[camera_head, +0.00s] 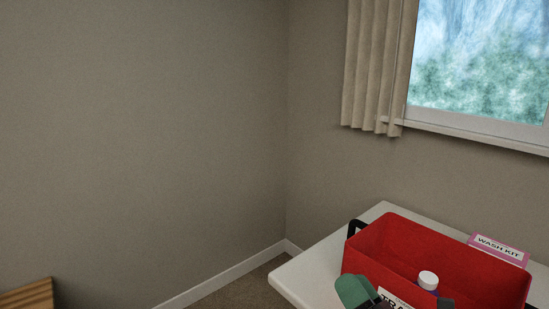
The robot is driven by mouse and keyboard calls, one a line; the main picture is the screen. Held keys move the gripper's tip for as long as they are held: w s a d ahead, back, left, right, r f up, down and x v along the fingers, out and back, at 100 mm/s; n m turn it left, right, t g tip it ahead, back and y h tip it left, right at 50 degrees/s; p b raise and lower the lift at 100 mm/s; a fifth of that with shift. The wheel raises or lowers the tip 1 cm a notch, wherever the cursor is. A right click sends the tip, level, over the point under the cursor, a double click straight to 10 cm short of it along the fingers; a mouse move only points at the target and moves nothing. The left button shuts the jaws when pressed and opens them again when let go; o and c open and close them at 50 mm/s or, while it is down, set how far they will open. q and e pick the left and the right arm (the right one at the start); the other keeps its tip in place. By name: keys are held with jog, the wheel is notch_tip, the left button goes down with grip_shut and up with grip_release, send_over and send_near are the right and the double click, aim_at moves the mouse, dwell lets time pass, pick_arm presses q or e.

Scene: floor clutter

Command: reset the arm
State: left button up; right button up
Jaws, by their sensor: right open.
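My right gripper (408,299) shows only in part at the bottom edge of the head view, as dark pieces in front of the red bin (385,250). It is open, and I see nothing held in it. A green rounded piece (353,291) is beside the dark pieces at the bin's near left corner; I cannot tell what it belongs to. My left gripper is not in view.
The red bin, with a black handle and a partly hidden label, stands on a white table (310,272). A pink WASH KIT box (499,249) is behind. A wooden piece (27,295) is at lower left. Carpet shows between.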

jog(key=s+d+f+m+g+h, duration=0.35)
jog(key=f+m+h, duration=0.35)
jog(key=m, duration=0.4)
jog(key=s+d+f+m+g+h, duration=0.3)
jog(key=d+f+m+h, duration=0.25)
jog(key=f+m, duration=0.5)
jog(key=s+a+f+m+g+y, duration=0.1)
jog(key=s+f+m+g, duration=0.35)
jog(key=s, duration=0.35)
jog(key=s+a+f+m+g+y, duration=0.1)
jog(key=s+f+m+g, duration=0.4)
jog(key=s, duration=0.3)
notch_tip(320, 180, down, 21)
jog(key=g+p, duration=0.2)
jog(key=p, duration=0.1)
jog(key=s+d+f+g+p, duration=0.1)
jog(key=s+d+f, duration=0.2)
jog(key=s+f, duration=1.2)
jog(key=shift+s+h+p, duration=0.3)
jog(key=shift+s+h, duration=0.05)
jog(key=shift+s, duration=0.6)
